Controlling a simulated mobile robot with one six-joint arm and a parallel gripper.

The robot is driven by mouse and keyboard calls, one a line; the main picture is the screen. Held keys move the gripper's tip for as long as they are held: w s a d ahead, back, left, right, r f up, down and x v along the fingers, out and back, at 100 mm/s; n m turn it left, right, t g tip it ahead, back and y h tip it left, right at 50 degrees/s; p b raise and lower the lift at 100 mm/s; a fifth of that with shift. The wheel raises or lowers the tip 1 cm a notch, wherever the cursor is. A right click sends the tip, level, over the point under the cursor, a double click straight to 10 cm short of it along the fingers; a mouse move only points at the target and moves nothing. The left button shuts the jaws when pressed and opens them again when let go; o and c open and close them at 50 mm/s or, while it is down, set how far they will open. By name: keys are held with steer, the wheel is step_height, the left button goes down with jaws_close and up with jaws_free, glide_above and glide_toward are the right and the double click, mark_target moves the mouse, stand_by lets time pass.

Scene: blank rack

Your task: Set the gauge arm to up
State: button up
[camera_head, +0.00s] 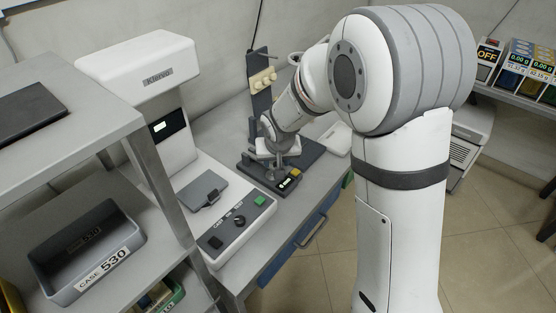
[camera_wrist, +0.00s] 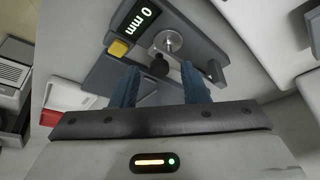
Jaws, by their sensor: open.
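The gauge is a dark stand with an upright column (camera_head: 259,103), a beige block (camera_head: 263,80) high on it, and a dark base (camera_head: 315,157). Its display (camera_wrist: 138,17) reads 0 mm in the wrist view, beside a yellow button (camera_wrist: 118,48) and a round metal disc (camera_wrist: 168,41). My gripper (camera_wrist: 160,80) is open over the gauge, with its blue fingers apart. A small black knob (camera_wrist: 159,66) shows between and just beyond the fingertips; I cannot tell whether they touch it. My arm and gripper hide part of the gauge in the head view, and I cannot make out the gauge arm clearly.
A white machine (camera_head: 148,75) with a control panel stands left of the gauge on the bench. A grey shelf (camera_head: 75,150) holding a case tray (camera_head: 72,285) is at the near left. Open floor (camera_head: 480,235) lies right of my arm.

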steer(key=shift+f, duration=0.1)
steer(key=shift+c, duration=0.3)
jaws_close()
